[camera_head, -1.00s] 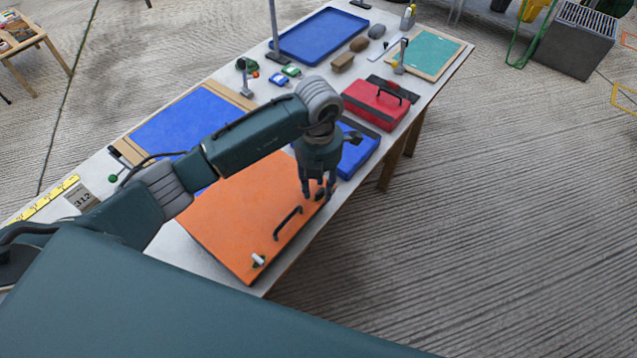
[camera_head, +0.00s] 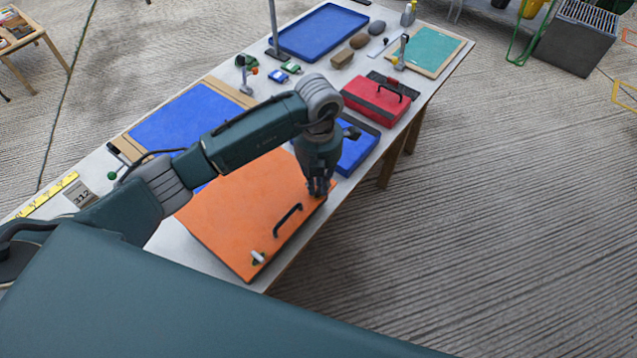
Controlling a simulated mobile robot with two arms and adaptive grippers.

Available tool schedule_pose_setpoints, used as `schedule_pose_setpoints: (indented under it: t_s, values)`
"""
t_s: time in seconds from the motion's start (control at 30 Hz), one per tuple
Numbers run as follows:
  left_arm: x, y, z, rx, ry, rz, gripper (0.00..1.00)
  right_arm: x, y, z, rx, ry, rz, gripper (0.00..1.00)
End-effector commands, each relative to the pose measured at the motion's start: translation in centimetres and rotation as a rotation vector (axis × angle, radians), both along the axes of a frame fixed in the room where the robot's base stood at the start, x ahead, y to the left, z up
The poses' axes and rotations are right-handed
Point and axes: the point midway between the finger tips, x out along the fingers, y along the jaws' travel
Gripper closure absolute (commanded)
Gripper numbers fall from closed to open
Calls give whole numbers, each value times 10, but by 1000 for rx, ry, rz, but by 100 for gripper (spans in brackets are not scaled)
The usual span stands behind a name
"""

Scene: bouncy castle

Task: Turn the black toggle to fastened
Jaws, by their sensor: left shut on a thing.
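An orange board or lid (camera_head: 235,215) lies on the long table, with a black bar handle (camera_head: 288,219) near its front edge. A small white and dark fitting (camera_head: 257,258) sits at its near corner. My left gripper (camera_head: 318,193) points down at the board's far right corner, with its fingers shut. What they hold is mostly hidden by the fingers; it appears to be the black toggle at that corner. Which way the toggle points cannot be told. My right gripper is not in view.
A blue panel (camera_head: 180,120) lies behind my left arm. Open floor lies to the right.

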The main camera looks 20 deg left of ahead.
Motion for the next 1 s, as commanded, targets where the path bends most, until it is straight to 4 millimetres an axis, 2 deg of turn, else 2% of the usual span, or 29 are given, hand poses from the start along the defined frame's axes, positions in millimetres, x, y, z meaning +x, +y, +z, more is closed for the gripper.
schedule_pose_setpoints:
  t_s: [1.0]
  values:
    - [-2,-1,2,-1,-5,920,100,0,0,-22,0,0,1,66]
